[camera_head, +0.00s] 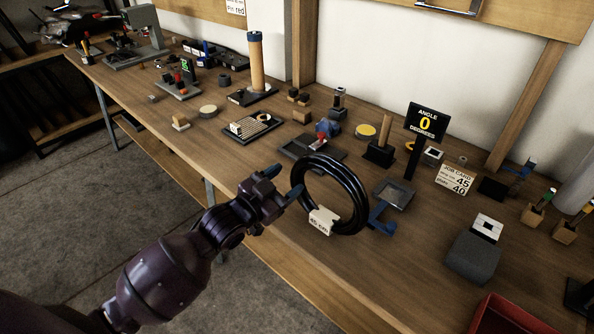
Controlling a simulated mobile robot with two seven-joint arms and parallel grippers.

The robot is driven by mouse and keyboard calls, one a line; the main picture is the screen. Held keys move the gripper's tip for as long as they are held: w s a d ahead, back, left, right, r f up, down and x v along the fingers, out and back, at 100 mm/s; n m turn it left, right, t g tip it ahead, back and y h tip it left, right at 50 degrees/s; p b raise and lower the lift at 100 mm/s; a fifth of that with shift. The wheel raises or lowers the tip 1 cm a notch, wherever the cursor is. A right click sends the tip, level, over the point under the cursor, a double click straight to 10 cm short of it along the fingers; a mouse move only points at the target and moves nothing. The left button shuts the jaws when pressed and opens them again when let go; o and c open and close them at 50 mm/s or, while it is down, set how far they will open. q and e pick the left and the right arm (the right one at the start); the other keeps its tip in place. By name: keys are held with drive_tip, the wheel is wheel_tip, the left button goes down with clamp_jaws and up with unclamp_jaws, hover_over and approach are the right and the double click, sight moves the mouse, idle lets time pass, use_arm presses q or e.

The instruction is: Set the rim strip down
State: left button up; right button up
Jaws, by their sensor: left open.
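The rim strip appears to be the black coiled ring (359,187) with a white tag (323,221) reading about 45 cm. It is at the front edge of the workbench, in the middle of the head view. I cannot tell whether it lies flat or leans. My left gripper (285,184) is open, its two blue fingertips pointing at the ring's left side. One fingertip is very close to the ring; I cannot tell if it touches. Nothing shows between the fingers. My right gripper is not in view.
Behind the ring is a dark tray (301,147). To its right are a grey square dish (399,194) and a blue bracket (380,219). An angle display (426,122) reads 0 degrees. A red bin (511,316) stands at lower right. Bare wood (410,265) lies right of the ring.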

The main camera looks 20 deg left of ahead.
use_arm(q)
drive_tip(key=shift+v, duration=2.7)
drive_tip(key=s+a+f+n+g+y, duration=0.3)
drive_tip(key=s+f+n+g+y, duration=0.3)
drive_tip(key=s+f, duration=1.4)
drive_tip(key=shift+p, duration=0.35)
drive_tip(key=shift+s, duration=0.1)
